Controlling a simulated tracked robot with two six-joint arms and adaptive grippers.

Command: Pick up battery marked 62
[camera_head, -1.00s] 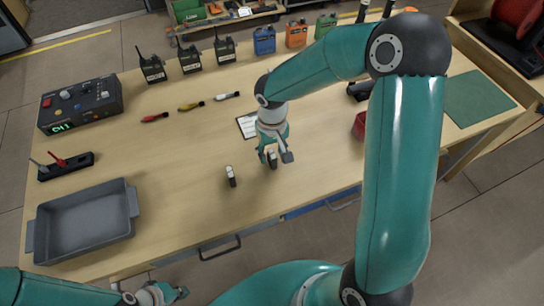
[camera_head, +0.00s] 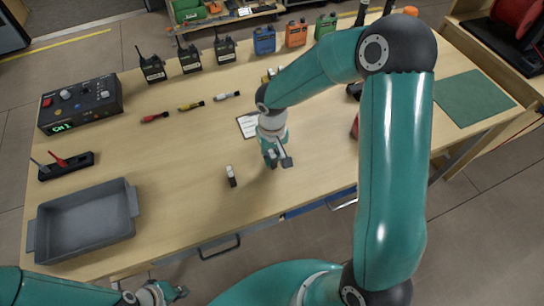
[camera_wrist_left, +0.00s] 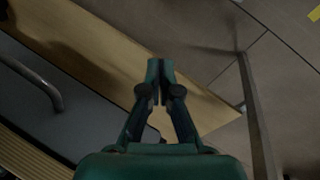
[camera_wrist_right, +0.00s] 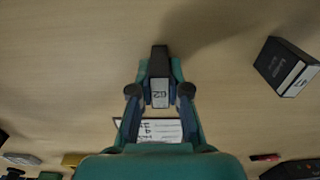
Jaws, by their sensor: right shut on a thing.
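A dark battery (camera_wrist_right: 159,68) with a white label that appears to read 62 is between the fingertips of my right gripper (camera_wrist_right: 160,85). That gripper is shut on it. In the head view my right gripper (camera_head: 277,160) is over the table, and its fingers mostly hide the battery. I cannot tell how far the battery is above the tabletop. A second dark battery with a white band (camera_head: 231,176) stands left of it, apart; it also shows in the right wrist view (camera_wrist_right: 283,66). My left gripper (camera_wrist_left: 160,72) is shut and empty, off the table's front edge.
A grey tray (camera_head: 84,246) sits at the table's front left. A control box (camera_head: 80,104), radios (camera_head: 190,58), small screwdriver-like tools (camera_head: 190,106) and a paper card (camera_head: 248,125) lie around. The table middle left of my right gripper is mostly clear.

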